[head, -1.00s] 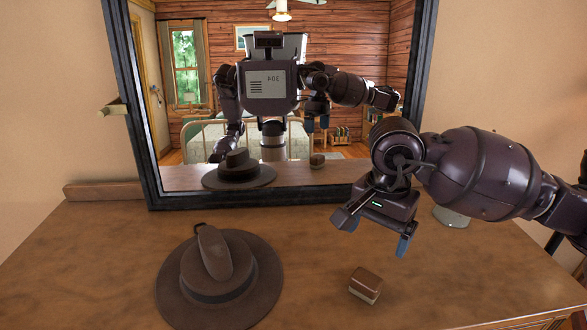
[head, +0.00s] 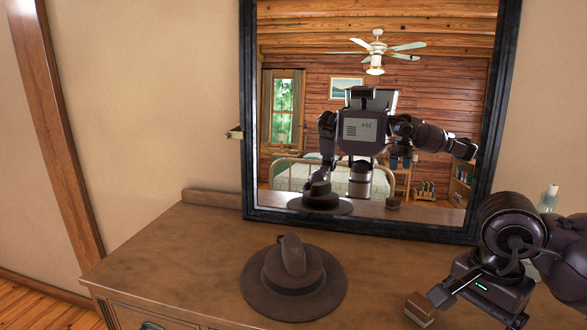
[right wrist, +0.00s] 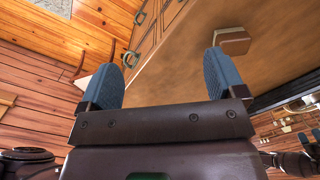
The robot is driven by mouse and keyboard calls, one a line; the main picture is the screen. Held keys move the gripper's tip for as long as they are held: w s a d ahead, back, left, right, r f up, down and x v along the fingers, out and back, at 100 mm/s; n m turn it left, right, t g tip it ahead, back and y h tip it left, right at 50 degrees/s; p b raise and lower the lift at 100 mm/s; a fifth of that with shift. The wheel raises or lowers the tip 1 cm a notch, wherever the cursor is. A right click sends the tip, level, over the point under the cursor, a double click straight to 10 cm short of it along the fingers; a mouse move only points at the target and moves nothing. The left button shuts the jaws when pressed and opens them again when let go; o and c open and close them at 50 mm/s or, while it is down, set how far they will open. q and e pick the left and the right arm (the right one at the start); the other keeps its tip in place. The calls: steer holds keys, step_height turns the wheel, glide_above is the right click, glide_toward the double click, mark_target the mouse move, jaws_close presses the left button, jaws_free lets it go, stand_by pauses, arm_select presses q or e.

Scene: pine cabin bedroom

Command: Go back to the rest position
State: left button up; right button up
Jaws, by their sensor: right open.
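My right gripper (head: 478,308) is open and empty at the lower right of the head view, in front of the dresser's right part. Its two blue-grey fingers stand wide apart in the right wrist view (right wrist: 163,82), with nothing between them. A small brown box with a pale lower side (head: 420,308) sits on the dresser, just left of this gripper in the head view. It also shows beyond the right finger in the right wrist view (right wrist: 232,38). My left gripper is not directly in view.
A black-framed mirror (head: 248,130) stands behind and reflects me and the room. A clear bottle (head: 549,198) stands at the right. The dresser's left part is clear.

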steer(key=s+a+f+m+g+y, duration=0.1)
steer(key=s+a+f+m+y, duration=0.15)
steer(key=a+m+y, duration=0.4)
steer(key=s+a+f+m+g+y, duration=0.1)
steer(key=s+a+m+g+y, duration=0.15)
steer(key=a+y, duration=0.65)
steer(key=w+d+f+n+t+h, duration=0.2)
steer(key=d+f+n+t+h, duration=0.4)
steer(key=n+t, duration=0.8)
steer(key=w+d+f+n+t+h, duration=0.25)
steer(key=d+f+n+t, duration=0.4)
steer(key=n, duration=1.35)
arm_select(q)
steer(key=shift+r, duration=0.1)
arm_select(e)
steer(key=s+d+f+m+g+h, duration=0.1)
steer(key=s+f+m+g+h, duration=0.2)
steer(key=s+f+m, duration=0.3)
steer(key=s+d+f+m+g+h, duration=0.2)
steer(key=s+f+m+h, duration=0.2)
steer(key=f, duration=0.7)
steer(key=s+m, duration=0.2)
steer(key=shift+s+f+g, duration=0.25)
steer(key=shift+s+g, duration=0.15)
